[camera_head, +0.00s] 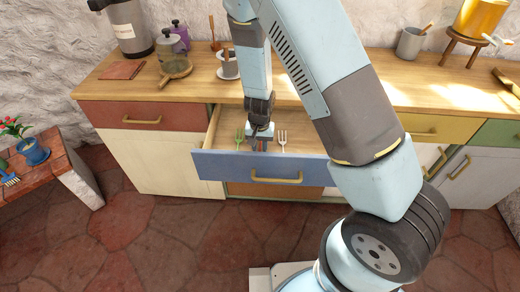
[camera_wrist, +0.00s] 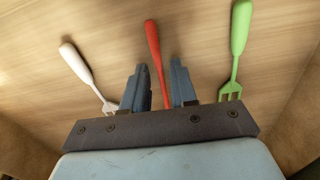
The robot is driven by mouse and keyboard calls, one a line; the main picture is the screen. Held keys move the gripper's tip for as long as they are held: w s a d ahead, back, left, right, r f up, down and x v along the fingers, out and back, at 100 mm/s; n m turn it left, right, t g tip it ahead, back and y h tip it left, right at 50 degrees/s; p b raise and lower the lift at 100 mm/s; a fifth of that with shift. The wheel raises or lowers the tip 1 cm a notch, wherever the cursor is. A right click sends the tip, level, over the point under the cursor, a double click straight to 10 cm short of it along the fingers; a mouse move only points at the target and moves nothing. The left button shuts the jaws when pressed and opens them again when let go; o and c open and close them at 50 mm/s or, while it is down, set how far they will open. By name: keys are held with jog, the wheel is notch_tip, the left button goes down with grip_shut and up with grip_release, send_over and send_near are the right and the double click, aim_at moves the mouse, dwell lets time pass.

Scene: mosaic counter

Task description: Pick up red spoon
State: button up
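The red spoon (camera_wrist: 155,53) shows in the wrist view as a red handle on the drawer floor, running between the two fingers; its far end is hidden behind the gripper body. My gripper (camera_wrist: 158,72) is open, with one finger on each side of the handle and a gap on both sides. In the head view my gripper (camera_head: 262,143) reaches down into the open blue drawer (camera_head: 225,165), and I cannot make out the spoon there apart from it.
A green fork (camera_head: 239,138) lies to the left of my gripper and a white fork (camera_head: 282,139) to the right, both close by in the drawer. The drawer's walls enclose the space. The wooden counter (camera_head: 330,95) is behind.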

grip_shut()
